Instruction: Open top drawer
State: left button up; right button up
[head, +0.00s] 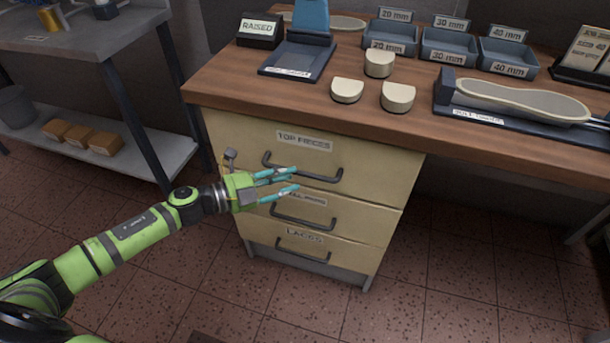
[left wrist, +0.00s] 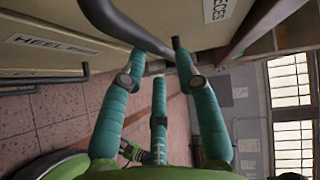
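The top drawer (head: 235,140) is the upper pale front of the cabinet under the wooden worktop, labelled "TOP PIECES", and looks closed. Its dark bar handle (head: 310,174) also shows in the left wrist view (left wrist: 125,30). My left gripper (head: 296,179) is in front of this handle, with teal fingers apart. In the left wrist view its fingertips (left wrist: 160,55) lie on either side of the handle's end; I cannot tell whether they touch it. My right gripper is not seen.
Below are a middle drawer (head: 345,215) and a bottom drawer labelled "LACES" (head: 335,258), both closed. The worktop (head: 240,85) carries trays, bins and several pale blocks. A grey shelf unit (head: 90,40) stands at left. The tiled floor in front is clear.

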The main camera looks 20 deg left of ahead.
aim_at(301, 175)
pick_arm(q)
jog(key=shift+x, duration=2.2)
grip_shut()
